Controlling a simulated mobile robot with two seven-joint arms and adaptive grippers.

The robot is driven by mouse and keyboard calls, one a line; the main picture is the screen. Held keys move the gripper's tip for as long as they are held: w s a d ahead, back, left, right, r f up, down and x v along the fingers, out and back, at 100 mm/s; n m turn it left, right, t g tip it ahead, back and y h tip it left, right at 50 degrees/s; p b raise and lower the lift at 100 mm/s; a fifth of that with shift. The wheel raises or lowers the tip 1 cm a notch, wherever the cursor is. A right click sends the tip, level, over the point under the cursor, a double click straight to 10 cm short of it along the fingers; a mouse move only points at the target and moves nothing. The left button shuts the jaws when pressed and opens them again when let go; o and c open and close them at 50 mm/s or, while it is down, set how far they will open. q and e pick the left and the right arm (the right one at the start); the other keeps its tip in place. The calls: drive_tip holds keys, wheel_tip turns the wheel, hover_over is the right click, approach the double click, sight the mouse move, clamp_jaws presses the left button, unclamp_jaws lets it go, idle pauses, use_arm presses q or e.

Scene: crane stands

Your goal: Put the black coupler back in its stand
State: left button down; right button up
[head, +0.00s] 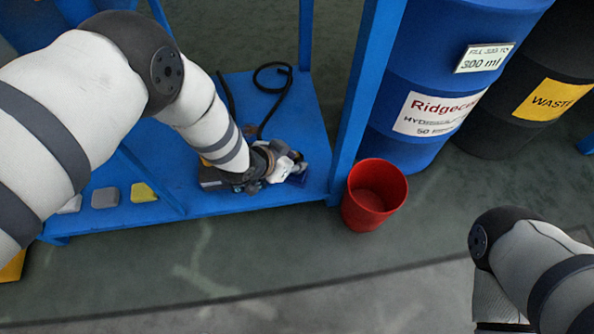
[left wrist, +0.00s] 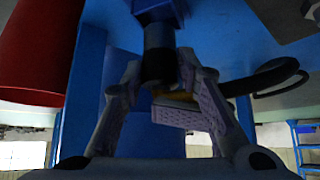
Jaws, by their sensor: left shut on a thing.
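My left gripper (head: 284,170) is low over the blue shelf, near its right front corner. In the left wrist view the black coupler (left wrist: 158,66) is a short dark cylinder between the fingers of my left gripper (left wrist: 163,82), which are shut on it. Its far end meets a blue block (left wrist: 156,12), which looks like the stand; I cannot tell whether the coupler is seated in it or only lined up. In the head view a dark blue piece (head: 299,179) shows beside the gripper, and the coupler is hidden. My right gripper is out of view.
A black hose (head: 262,78) loops on the blue shelf (head: 290,110) behind the gripper. A blue post (head: 362,90) and a red bucket (head: 376,195) stand close on the right. Blue and black drums are behind. Grey and yellow blocks (head: 143,192) lie at left.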

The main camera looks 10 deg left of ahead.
use_arm(q)
drive_tip(key=shift+n+p, duration=0.3)
idle(0.4)
drive_tip(key=shift+f, duration=0.1)
drive_tip(key=shift+f+b, duration=1.1)
drive_tip(key=shift+f, duration=0.4)
drive_tip(key=c, duration=0.8)
unclamp_jaws()
drive_tip(key=shift+r, duration=0.1)
drive_tip(key=shift+c, duration=0.2)
drive_tip(key=shift+s, duration=0.1)
drive_tip(key=p+v, duration=0.4)
drive_tip(key=v, duration=0.1)
drive_tip(key=shift+d, duration=0.1)
